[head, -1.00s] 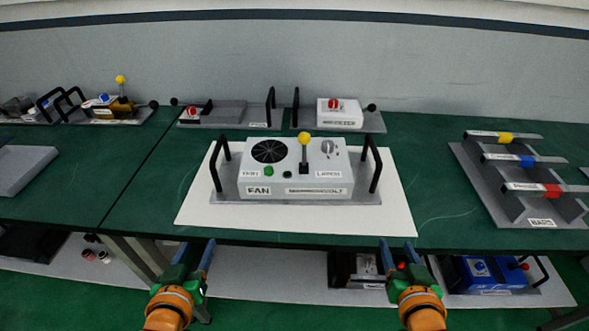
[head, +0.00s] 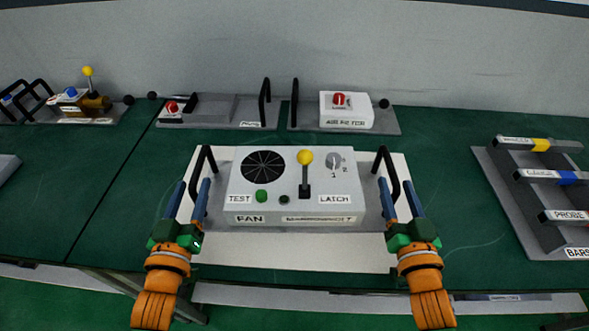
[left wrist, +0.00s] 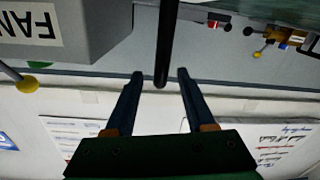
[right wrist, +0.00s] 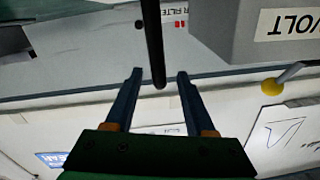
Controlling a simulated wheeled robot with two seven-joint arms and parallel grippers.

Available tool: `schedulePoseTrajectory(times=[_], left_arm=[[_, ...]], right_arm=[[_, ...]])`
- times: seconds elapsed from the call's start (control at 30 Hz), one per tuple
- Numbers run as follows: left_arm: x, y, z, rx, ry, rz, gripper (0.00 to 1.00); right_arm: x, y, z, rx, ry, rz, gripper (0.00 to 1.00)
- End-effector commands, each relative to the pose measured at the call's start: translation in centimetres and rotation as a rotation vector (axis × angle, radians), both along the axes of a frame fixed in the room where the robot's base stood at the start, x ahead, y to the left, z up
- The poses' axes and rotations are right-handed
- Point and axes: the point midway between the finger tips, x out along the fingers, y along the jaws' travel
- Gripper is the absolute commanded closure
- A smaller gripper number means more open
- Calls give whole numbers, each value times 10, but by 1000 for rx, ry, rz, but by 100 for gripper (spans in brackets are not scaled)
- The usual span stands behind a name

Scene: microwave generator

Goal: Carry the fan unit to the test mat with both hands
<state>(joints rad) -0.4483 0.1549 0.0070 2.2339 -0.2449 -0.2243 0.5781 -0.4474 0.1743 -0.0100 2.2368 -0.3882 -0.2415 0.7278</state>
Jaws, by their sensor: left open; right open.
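The fan unit (head: 290,217) is a light grey box with a black fan grille, a green button, a yellow-knobbed lever and black handles at both ends. It sits on the white test mat (head: 290,256). My left gripper (head: 197,184) is open at the left handle (head: 204,156); in the left wrist view the black bar (left wrist: 164,50) stands between or just beyond the fingertips (left wrist: 160,76). My right gripper (head: 396,183) is open at the right handle (head: 386,160); in the right wrist view the bar (right wrist: 153,45) lies between the fingertips (right wrist: 160,76). Neither is closed on a handle.
A grey unit with a red knob (head: 220,110) and an air filter unit (head: 345,112) stand behind. A rack of bars (head: 500,185) is at the right. A unit with a yellow-knobbed lever (head: 88,105) is at back left. Green table is clear left of the mat.

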Motion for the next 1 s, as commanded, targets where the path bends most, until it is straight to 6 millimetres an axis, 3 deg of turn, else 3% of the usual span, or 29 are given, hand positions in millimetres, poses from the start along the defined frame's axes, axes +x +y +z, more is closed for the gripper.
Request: schedulePoseTrajectory(times=[0.33, 0.7, 1.0], left_arm=[[4, 0, 0, 0, -2, -1, 45], [59, 0, 0, 1, -1, 0, 45], [71, 0, -1, 0, 1, 1, 45]], right_arm=[[4, 0, 0, 0, -1, 1, 45], [59, 0, 0, -1, -1, 0, 45], [71, 0, -1, -1, 1, -1, 45]])
